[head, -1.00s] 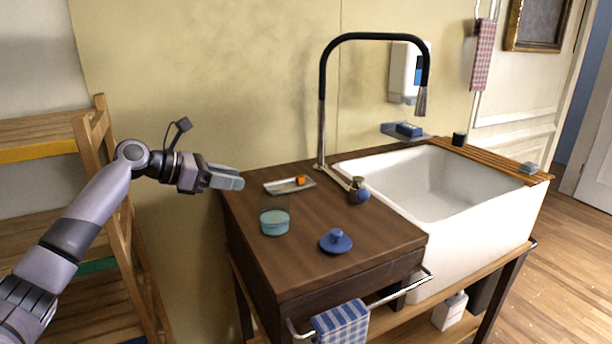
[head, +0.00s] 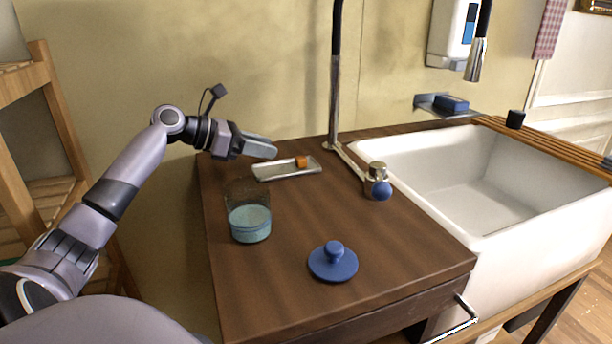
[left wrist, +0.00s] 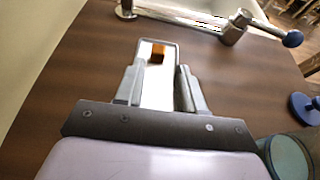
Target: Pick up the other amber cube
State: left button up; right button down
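One amber cube (head: 301,162) rests at the far end of a small pale, metal-rimmed tray (head: 272,176) on the dark wooden counter. In the left wrist view, the cube (left wrist: 157,53) lies ahead of my fingers, inside the tray's far end (left wrist: 172,42). My left gripper (head: 270,148) is beside the tray at its left end, pointing right. In the left wrist view its two fingers (left wrist: 157,72) are apart with nothing between them but the view of the tray below. My right gripper is not in view.
A clear glass with teal contents (head: 250,222) and a blue knobbed lid (head: 333,262) stand nearer on the counter (head: 400,250). A faucet (head: 336,95) with a blue-knobbed valve (head: 379,184) rises behind, to the tray's right. A white sink (head: 480,180) lies further right.

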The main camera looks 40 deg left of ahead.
aim_at(296, 159)
pick_arm(q)
jog(key=shift+f, duration=0.85)
jog(key=shift+x, duration=3.6)
jog(key=shift+r, duration=0.1)
grip_shut()
